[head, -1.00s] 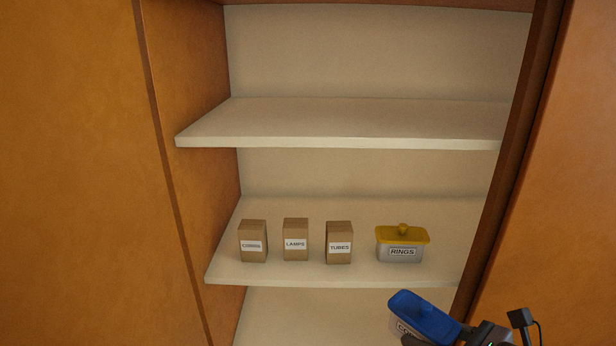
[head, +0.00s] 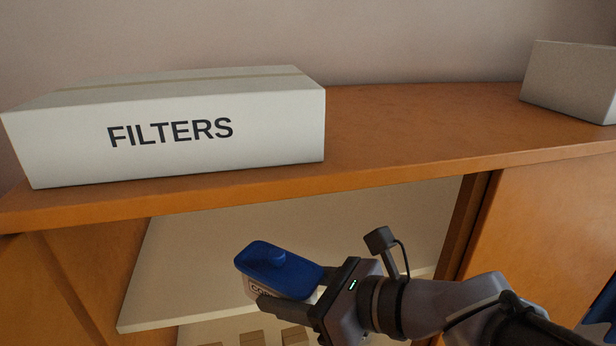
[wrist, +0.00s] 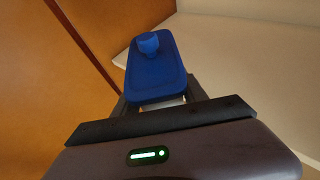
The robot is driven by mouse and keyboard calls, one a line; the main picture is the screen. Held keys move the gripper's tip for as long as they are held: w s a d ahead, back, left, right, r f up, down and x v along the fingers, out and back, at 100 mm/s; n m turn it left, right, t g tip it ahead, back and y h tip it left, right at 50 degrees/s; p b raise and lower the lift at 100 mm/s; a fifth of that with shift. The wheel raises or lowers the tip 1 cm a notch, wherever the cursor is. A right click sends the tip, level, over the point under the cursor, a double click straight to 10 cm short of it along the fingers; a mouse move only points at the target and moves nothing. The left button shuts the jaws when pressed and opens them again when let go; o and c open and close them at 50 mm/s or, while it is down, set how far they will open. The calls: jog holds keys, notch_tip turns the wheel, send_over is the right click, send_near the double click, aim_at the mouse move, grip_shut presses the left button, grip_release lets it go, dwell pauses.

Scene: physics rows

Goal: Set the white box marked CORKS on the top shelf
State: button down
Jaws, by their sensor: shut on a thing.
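My gripper (head: 283,298) is shut on a small pale box (head: 252,288) with a blue lid and a round knob. Its label is partly hidden by my finger; only the first letters, like "CO", show. The box is held roughly level, in front of the cabinet opening. In the wrist view, the blue lid (wrist: 155,75) sits between the fingers, with a pale shelf (wrist: 225,65) beyond it to the right. In the head view, the upper shelf (head: 195,255) is behind the box, and its visible part is bare.
A large white box marked FILTERS (head: 170,130) stands on the wooden cabinet top (head: 400,125). A grey box (head: 575,80) stands there at the right. Small brown boxes (head: 295,336) show below the upper shelf. Wooden panels (head: 545,230) flank the opening.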

jog(key=p, duration=0.3)
send_over(323, 256)
jog(key=s, duration=0.3)
jog(key=shift+s+a+f, duration=0.15)
jog(key=shift+a+f, duration=0.1)
jog(key=shift+f, duration=0.35)
jog(key=shift+w+d+f, duration=0.1)
jog(key=shift+w+d, duration=0.1)
notch_tip(323, 256, down, 3)
jog(key=shift+f+p, duration=0.2)
jog(key=shift+p, duration=0.25)
jog(key=shift+w+f, duration=0.1)
jog(key=shift+w, duration=0.05)
jog(key=shift+s+f+b, duration=0.15)
jog(key=shift+s+b, duration=0.1)
jog(key=shift+b, duration=0.05)
jog(key=c, duration=0.8)
grip_release()
jog(key=shift+c, duration=0.2)
jog(key=shift+o, duration=1.1)
jog(key=shift+w, duration=0.15)
